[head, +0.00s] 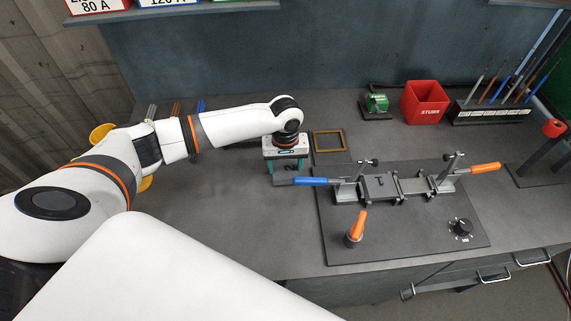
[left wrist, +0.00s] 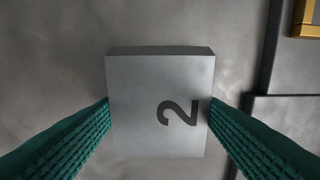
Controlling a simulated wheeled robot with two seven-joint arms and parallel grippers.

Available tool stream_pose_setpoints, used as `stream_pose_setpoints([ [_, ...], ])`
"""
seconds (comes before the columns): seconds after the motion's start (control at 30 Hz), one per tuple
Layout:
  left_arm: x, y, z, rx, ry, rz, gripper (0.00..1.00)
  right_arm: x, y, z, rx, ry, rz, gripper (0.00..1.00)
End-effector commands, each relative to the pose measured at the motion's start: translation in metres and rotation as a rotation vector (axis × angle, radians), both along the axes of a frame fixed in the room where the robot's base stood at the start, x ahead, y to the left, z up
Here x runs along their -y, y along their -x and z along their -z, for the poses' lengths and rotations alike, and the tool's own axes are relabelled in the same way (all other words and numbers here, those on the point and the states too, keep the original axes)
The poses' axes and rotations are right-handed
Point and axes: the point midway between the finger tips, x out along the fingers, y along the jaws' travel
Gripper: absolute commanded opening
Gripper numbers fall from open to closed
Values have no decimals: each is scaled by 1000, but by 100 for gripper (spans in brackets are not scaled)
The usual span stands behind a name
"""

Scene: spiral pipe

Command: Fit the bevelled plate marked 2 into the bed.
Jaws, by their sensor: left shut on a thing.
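The grey plate marked 2 (left wrist: 150,90) is between the green fingers of my left gripper (left wrist: 160,112) in the left wrist view, its bevelled edge at the top and its number turned sideways. In the head view the left gripper (head: 286,171) points down, shut on the plate (head: 285,181), left of the fixture. I cannot tell whether the plate touches the bench. The bed (head: 411,187) is on a dark base plate (head: 400,240), between two clamps. A grey plate (head: 380,186) with a dark mark sits in its left part. My right gripper is not in view.
A blue-handled clamp (head: 313,181) reaches toward the left gripper; an orange-handled clamp (head: 484,168) stands right. An orange lever (head: 358,226) and black knob (head: 460,229) are in front. A brass frame (head: 328,141) and red bin (head: 425,102) lie behind. The bench left of the base is clear.

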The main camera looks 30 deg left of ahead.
Motion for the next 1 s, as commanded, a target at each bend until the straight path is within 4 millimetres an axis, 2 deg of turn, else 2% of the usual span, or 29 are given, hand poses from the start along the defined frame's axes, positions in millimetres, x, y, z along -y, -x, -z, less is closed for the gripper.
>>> stream_pose_setpoints([
  [0.43, 1, -1, 7, 3, 3, 0, 14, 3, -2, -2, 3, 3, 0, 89],
  [0.47, 0, 0, 8, 1, 1, 0, 68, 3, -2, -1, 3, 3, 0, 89],
  [0.57, 0, 0, 8, 1, 1, 0, 85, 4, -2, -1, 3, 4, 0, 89],
  [0.87, 0, 0, 7, 1, 0, 0, 85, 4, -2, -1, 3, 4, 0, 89],
  [1.0, 0, -1, -5, 3, 1, 0, 85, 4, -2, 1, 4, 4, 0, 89],
])
